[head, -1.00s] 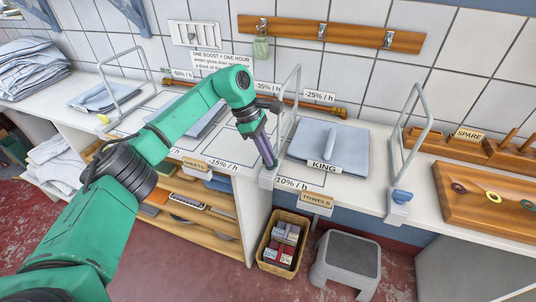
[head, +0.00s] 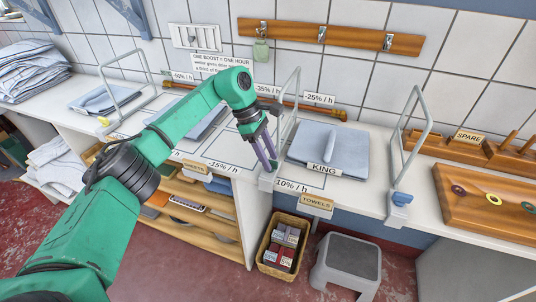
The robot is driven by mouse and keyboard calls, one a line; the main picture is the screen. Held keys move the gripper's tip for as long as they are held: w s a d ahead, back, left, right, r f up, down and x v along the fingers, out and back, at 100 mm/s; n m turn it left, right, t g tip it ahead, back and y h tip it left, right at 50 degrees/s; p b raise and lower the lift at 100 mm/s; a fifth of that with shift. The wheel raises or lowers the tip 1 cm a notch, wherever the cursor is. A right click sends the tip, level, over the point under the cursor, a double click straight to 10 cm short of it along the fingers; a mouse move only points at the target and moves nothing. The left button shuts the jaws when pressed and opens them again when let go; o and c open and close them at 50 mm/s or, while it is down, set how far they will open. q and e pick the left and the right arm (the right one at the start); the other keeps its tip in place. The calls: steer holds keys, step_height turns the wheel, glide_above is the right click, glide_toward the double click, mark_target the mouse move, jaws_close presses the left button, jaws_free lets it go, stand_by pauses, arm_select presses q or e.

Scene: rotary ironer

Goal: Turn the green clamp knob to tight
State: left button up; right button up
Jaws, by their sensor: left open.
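My left gripper (head: 267,158) comes in from the left and points down, its purple fingers apart, at the front edge of the counter. The fingertips are just above the grey clamp base (head: 267,181) of the middle metal frame (head: 291,100). I cannot make out a green knob there; the fingers cover the top of this clamp. The right frame's clamp has a blue knob (head: 402,198), and a yellow knob (head: 103,120) sits at the left frame. My right gripper is not in view.
A folded blue cloth (head: 350,150) with a KING label lies right of the middle frame. A wooden tray (head: 480,222) with coloured rings lies farther right. A basket of boxes (head: 265,255) and a grey stool (head: 346,262) stand on the floor below.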

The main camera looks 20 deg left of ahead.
arm_select(q)
steer(key=v, duration=1.4)
steer(key=shift+r, duration=0.3)
